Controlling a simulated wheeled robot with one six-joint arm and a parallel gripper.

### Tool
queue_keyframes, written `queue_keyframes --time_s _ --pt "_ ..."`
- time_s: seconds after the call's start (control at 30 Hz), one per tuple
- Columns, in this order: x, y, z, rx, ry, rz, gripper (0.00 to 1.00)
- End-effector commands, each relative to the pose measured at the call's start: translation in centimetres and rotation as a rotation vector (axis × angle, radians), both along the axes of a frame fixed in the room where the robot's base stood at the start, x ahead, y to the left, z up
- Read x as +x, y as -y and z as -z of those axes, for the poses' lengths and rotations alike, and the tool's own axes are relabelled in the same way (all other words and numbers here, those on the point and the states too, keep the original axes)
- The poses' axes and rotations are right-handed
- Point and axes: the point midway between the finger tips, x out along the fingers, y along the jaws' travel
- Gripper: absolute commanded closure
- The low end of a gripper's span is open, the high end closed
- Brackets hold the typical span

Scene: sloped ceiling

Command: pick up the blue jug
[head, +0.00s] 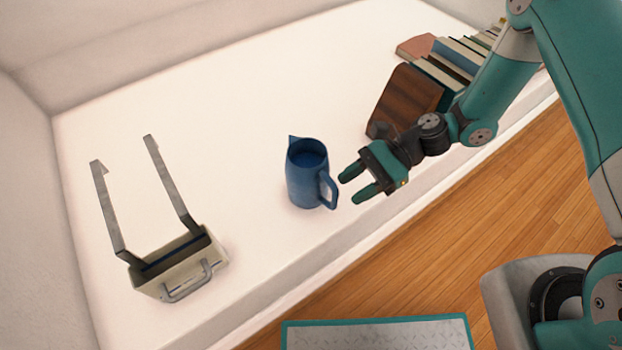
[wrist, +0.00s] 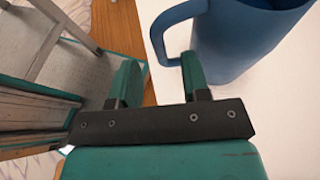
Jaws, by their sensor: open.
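The blue jug (head: 306,178) stands upright on the white surface in the middle of the head view. Its handle faces right, toward my gripper. My gripper (head: 352,183) is open and empty, just to the right of the handle, with its fingers pointing left at the jug. In the wrist view the jug (wrist: 240,40) fills the upper right, and its handle curves toward my gripper (wrist: 157,80). The right finger appears close to the handle; I cannot tell whether they touch. Nothing is seen between the fingers except background.
A cream drawer-like box (head: 180,264) with a metal handle and two upright grey strips stands at the left. A brown wooden holder (head: 404,101) with several books (head: 452,62) stands behind my gripper. White surface around the jug is clear; its front edge drops to a wooden floor (head: 400,255).

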Motion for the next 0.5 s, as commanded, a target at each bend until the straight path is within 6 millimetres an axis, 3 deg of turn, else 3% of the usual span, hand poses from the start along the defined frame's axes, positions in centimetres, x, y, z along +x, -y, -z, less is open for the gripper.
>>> queue_keyframes --time_s 0.3,0.5 --pt "-1.8 -3.6 1.9 0.000 -0.003 -0.003 0.57" --pt "-1.9 -4.0 1.9 -0.001 -0.001 -0.001 0.57"
